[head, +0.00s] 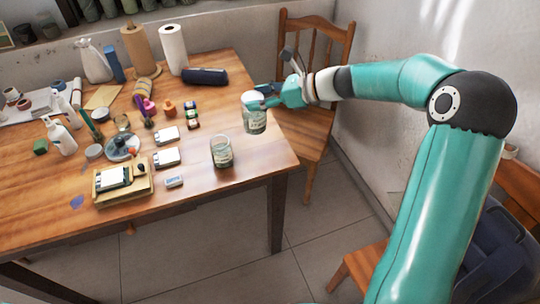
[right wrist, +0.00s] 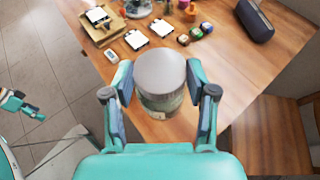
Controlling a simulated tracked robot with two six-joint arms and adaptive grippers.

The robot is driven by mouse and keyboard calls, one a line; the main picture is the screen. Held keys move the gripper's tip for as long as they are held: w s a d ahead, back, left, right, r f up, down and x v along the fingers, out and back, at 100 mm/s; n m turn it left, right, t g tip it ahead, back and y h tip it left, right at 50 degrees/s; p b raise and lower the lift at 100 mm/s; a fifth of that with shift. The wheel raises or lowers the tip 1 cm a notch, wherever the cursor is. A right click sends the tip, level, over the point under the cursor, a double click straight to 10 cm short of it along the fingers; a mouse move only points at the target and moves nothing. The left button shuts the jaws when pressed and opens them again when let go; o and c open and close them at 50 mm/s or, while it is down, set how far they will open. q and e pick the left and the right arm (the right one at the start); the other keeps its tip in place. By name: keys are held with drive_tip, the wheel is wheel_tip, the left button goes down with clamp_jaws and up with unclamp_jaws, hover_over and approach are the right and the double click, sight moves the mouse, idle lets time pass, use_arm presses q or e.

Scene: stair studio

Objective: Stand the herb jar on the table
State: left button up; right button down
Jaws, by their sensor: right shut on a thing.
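The herb jar (head: 255,120) is a clear glass jar with a pale grey lid and green contents. It is upright near the right edge of the wooden table (head: 250,158). My right gripper (head: 266,97) comes from the right and is shut on it. In the right wrist view the jar (right wrist: 160,80) sits between the two fingers of the gripper (right wrist: 160,100), its lid facing the camera. I cannot tell whether its base touches the tabletop.
An open glass jar (head: 221,152) stands front left of the herb jar. White-topped blocks (head: 167,157), small coloured jars (head: 192,115) and a dark case (head: 205,76) lie further left and back. A wooden chair (head: 313,110) stands beyond the table's right edge.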

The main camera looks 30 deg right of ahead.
drive_tip(key=d+r+m+t+h+b, duration=0.1)
drive_tip(key=d+r+m, duration=0.1)
drive_tip(key=d+r, duration=0.3)
wheel_tip(320, 180, down, 18)
drive_tip(key=w+b, duration=0.1)
drive_tip(key=b, duration=0.2)
drive_tip(key=shift+a, duration=0.3)
drive_tip(key=shift+c, duration=1.7)
unclamp_jaws()
drive_tip(key=v, duration=1.2)
drive_tip(key=shift+a+b, duration=0.2)
drive_tip(key=shift+b, duration=0.2)
drive_tip(key=shift+s+r, duration=0.1)
drive_tip(key=shift+s, duration=0.05)
